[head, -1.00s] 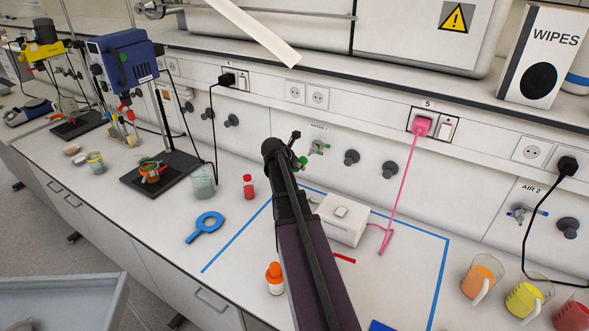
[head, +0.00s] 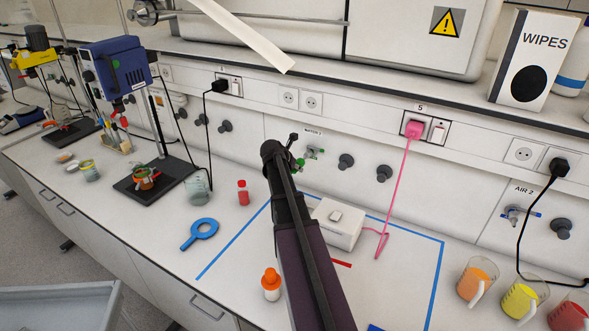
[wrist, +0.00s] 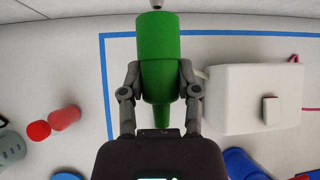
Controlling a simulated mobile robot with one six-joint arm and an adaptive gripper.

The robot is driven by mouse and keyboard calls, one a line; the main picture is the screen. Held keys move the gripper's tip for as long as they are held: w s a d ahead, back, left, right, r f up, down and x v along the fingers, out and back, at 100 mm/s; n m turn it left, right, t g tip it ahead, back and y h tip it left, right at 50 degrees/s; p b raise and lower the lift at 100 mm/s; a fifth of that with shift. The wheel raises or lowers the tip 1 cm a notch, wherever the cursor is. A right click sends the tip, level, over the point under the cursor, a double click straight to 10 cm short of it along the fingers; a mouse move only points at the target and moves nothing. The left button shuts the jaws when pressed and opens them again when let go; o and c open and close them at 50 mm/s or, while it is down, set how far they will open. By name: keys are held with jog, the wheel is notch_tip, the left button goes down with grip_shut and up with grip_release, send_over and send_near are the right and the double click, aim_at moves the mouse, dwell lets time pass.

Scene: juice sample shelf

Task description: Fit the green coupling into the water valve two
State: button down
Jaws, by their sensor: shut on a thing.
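My gripper (wrist: 160,74) is shut on the green coupling (wrist: 158,38), with one finger on each side of it in the wrist view. The coupling's wide end points to the top of that view, close to a small grey tip (wrist: 157,4) at the edge. I cannot tell whether they touch. The arm and gripper hide most of the coupling and part of the valve there.
A white box (head: 335,222) with a pink cable stands right of my arm, inside the blue tape outline (head: 437,270). An orange-capped bottle (head: 271,286), a red bottle (head: 242,192) and a blue ring-shaped tool (head: 201,231) are to the left. Beakers (head: 524,301) stand at the right.

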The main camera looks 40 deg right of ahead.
aim_at(300, 161)
jog(key=shift+w+d+r, duration=0.1)
jog(key=shift+w+d, duration=0.15)
jog(key=shift+d, duration=0.4)
jog(key=shift+w+d+f, duration=0.1)
jog(key=shift+w+d, duration=0.2)
jog(key=shift+d, duration=0.3)
jog(key=shift+w+d+r, duration=0.1)
jog(key=shift+w+d, duration=0.15)
jog(key=shift+d, duration=0.4)
dwell(2.0)
jog(key=shift+c, duration=1.3)
grip_release()
jog(key=shift+d, duration=0.1)
